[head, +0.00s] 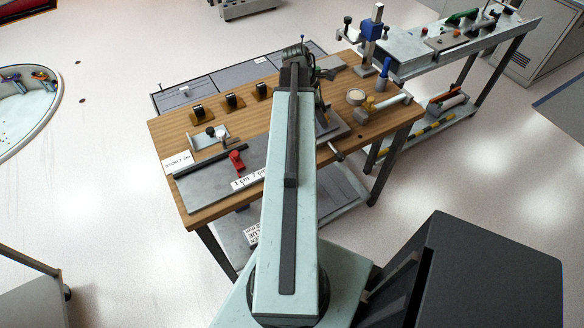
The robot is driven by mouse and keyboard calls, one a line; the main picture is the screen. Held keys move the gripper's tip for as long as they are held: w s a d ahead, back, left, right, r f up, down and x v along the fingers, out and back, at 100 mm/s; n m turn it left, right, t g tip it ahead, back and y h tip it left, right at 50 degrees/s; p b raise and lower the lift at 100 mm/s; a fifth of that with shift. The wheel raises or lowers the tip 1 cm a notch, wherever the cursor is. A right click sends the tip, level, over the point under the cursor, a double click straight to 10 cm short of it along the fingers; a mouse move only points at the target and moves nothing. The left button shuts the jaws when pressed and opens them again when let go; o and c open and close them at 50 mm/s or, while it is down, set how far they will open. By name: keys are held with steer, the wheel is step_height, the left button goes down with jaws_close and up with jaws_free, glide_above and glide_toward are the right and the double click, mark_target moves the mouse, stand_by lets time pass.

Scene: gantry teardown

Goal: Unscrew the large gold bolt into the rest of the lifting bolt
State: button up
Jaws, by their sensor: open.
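My arm reaches away from me over the wooden workbench (290,188). My gripper (324,76) is at its far end, open, and mostly hidden behind the arm; its fingertips do not show clearly. I cannot pick out the large gold bolt for certain; the arm covers the middle of the bench. A small yellow piece (369,102) shows beside a pale-handled tool at the right. Several brown holders with black tops, one of them at the left (198,114), stand along the far edge. I cannot tell which is the lifting bolt's rest.
A round pale container (355,96) and a blue bottle (384,75) stand at the right. A second bench (410,63) is at the back right.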

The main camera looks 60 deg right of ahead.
jaws_close()
steer(key=shift+s+a+n+h, duration=0.1)
steer(key=shift+a+n+h, duration=0.15)
steer(key=shift+n, duration=0.45)
steer(key=shift+n+t+h, duration=0.25)
steer(key=shift+n+t, duration=0.05)
steer(key=shift+n, duration=0.4)
steer(key=shift+d, duration=0.15)
steer(key=shift+n, duration=0.3)
steer(key=shift+s+a+n+t, duration=0.2)
steer(key=shift+n+t, duration=0.1)
steer(key=shift+n, duration=0.3)
steer(key=shift+w+d+n+t+h, duration=0.15)
steer(key=shift+n+t+h, duration=0.2)
steer(key=shift+n, duration=0.55)
